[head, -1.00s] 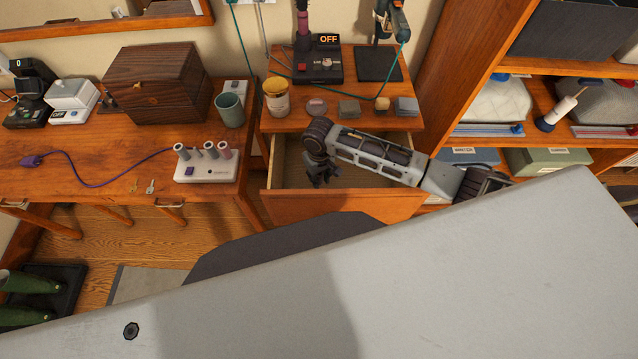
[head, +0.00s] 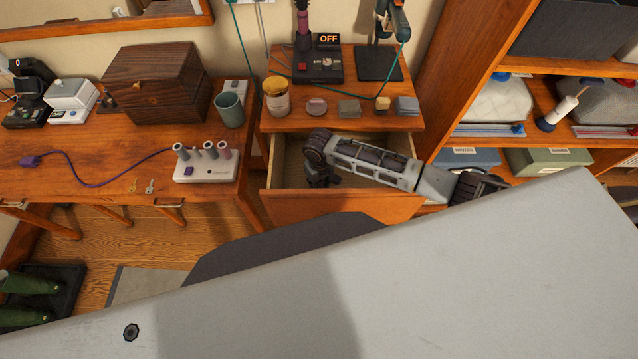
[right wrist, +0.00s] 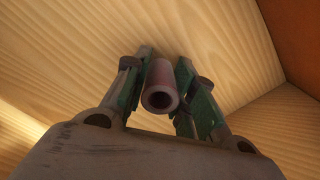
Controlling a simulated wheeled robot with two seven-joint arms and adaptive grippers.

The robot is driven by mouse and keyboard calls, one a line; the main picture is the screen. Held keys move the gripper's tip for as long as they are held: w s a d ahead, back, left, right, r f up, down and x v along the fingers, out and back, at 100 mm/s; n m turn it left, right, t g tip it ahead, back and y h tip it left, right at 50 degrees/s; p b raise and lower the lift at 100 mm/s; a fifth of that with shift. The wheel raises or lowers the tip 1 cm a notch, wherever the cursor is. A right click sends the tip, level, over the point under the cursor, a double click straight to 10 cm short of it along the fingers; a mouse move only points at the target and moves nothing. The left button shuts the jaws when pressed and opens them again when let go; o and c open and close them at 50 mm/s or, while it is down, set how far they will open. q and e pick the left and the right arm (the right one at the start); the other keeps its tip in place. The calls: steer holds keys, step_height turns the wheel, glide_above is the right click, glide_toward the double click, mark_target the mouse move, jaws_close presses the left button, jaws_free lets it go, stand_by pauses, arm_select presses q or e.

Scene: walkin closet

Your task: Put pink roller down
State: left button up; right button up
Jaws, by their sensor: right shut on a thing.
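My right gripper (head: 322,177) reaches down into the open drawer (head: 345,207). In the right wrist view my right gripper (right wrist: 164,64) is shut on the pink roller (right wrist: 161,84), a small hollow tube with its open end toward the camera. The pale wooden drawer floor (right wrist: 70,60) lies beyond the fingertips; I cannot tell whether the roller touches it. The roller in my gripper does not show in the head view. My left gripper is not in view.
A white roller heater (head: 207,170) with several rollers stands on the left desk. The drawer unit's top (head: 345,119) bears a cup with a yellow top (head: 276,98) and several small items. The drawer walls closely surround my gripper. Shelves (head: 560,105) stand to the right.

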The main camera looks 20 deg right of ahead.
stand_by(0.3)
steer(key=o, duration=1)
steer(key=shift+f, duration=0.1)
step_height(320, 180, up, 12)
steer(key=p, duration=0.1)
stand_by(0.6)
